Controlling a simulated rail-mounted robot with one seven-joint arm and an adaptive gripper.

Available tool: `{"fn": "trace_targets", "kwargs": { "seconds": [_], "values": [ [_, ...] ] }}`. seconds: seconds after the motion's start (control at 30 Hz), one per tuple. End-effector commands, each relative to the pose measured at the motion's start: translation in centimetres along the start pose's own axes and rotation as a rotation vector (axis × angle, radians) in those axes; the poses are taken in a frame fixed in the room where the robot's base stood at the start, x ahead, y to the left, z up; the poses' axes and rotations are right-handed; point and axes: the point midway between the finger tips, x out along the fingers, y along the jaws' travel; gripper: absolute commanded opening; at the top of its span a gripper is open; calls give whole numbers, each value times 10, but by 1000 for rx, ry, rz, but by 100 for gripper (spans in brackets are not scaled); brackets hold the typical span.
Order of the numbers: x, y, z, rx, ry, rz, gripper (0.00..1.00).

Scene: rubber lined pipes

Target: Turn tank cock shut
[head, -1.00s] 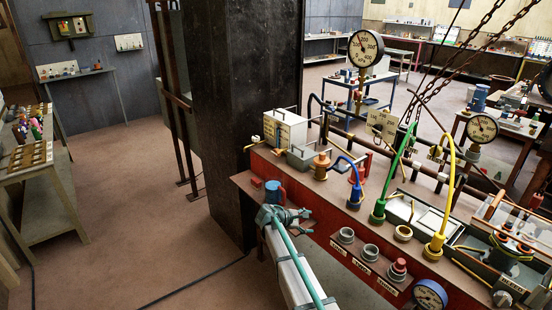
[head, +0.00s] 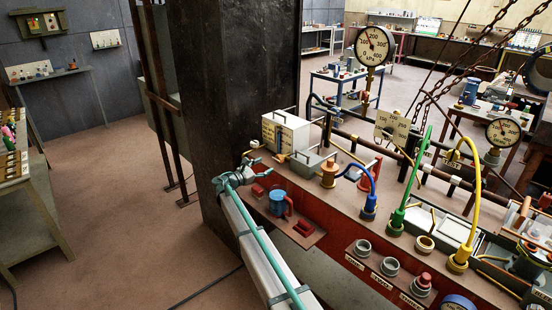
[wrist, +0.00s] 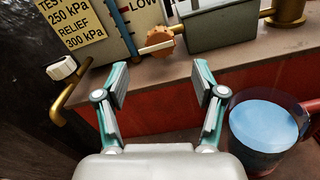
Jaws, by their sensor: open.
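The white tank box (head: 286,132) stands on the bench beside the dark pillar; its lettering and level strip show in the wrist view (wrist: 85,30). A brass spout with a white handle (wrist: 62,68) comes from its left side. An orange round knob with a pale bar (wrist: 158,42) sits at the foot of the blue level strip. I cannot tell for sure which of the two is the tank cock. My gripper (wrist: 160,75) is open and empty, its fingers in front of the tank, below the orange knob and right of the spout. It also shows in the head view (head: 252,170).
A blue mug (head: 278,203) stands on a red-brown ledge close right of my gripper; the wrist view shows pale blue inside it (wrist: 265,125). A grey box (head: 312,160) is right of the tank. The dark pillar (head: 230,90) is close on the left.

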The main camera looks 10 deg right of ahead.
Motion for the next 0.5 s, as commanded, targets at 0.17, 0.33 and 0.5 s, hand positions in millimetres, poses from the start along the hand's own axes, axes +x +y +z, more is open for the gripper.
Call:
{"fn": "trace_targets", "kwargs": {
  "seconds": [0.17, 0.33, 0.5],
  "values": [
    [32, 2, 3, 0, 0, -2, 69],
    [60, 2, 2, 0, 1, -2, 69],
    [81, 2, 1, 1, 1, -1, 69]
  ]
}}
